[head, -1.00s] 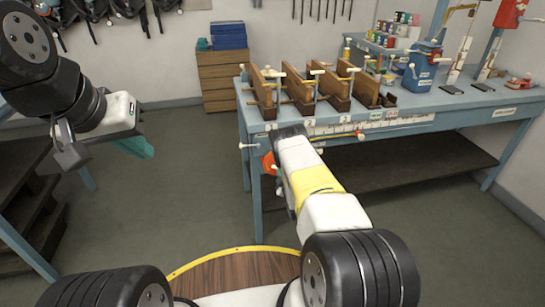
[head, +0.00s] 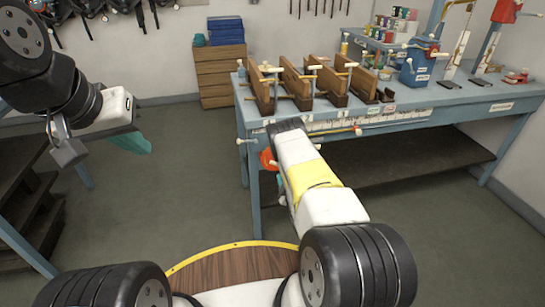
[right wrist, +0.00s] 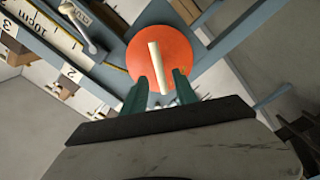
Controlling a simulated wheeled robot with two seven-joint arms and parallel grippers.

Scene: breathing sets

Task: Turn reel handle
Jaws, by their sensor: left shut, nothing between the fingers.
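The reel is an orange disc (right wrist: 165,55) at the blue bench's front edge, and its cream bar handle (right wrist: 157,65) crosses its face in the right wrist view. In the head view the reel (head: 268,159) shows partly, beside my right arm. My right gripper (right wrist: 160,75) is open, with one teal finger on each side of the handle's near end. Gaps show between handle and fingers; whether either touches is unclear. My left gripper (head: 136,143) is shut and empty, out over the floor at the left, far from the reel.
The blue workbench (head: 410,120) carries several wooden holders (head: 298,84), with a ruler strip (head: 375,118) along its front. A white-knobbed lever (head: 247,141) sticks out at the near corner. Dark steps (head: 25,195) stand at left; a wooden drawer unit (head: 218,78) stands behind. Floor between is clear.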

